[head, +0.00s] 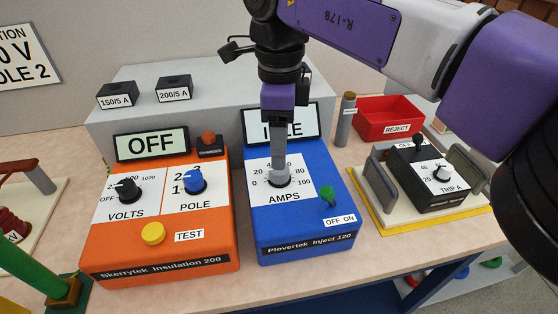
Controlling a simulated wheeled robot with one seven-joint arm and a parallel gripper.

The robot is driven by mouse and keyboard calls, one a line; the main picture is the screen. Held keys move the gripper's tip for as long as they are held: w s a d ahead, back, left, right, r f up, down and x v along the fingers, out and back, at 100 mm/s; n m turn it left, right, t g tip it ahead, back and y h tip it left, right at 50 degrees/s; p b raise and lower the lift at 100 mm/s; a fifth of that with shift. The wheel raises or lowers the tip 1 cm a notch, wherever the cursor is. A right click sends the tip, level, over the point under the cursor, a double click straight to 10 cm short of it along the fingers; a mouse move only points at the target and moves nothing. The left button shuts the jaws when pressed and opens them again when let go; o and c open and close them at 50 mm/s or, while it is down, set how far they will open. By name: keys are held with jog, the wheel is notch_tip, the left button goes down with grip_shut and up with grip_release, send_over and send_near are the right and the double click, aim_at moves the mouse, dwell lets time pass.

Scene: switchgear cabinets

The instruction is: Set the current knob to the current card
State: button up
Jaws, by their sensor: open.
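The blue box (310,220), labelled "Plovertek Inject 120", stands on the bench in the middle of the head view. Its AMPS knob (279,182) sits on a white dial marked 0 to 100, with some numbers covered. My gripper (279,166) points straight down over this knob, its fingers open. Its fingertips are at or just above the knob; I cannot tell whether they touch. They hide much of the knob and its pointer. No card naming a current is readable; the cropped wall card (22,57) reads "TION", "0 V" and "OLE 2".
The blue box's display (301,128) is partly hidden behind my gripper. A green switch (327,194) is right of the dial. The orange box (160,240) stands close on the left, the TRIP A unit (440,173) on the right. A red REJECT bin (388,113) is behind.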

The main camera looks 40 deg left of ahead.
aim_at(279, 173)
jog(key=shift+f, duration=2.6)
grip_shut()
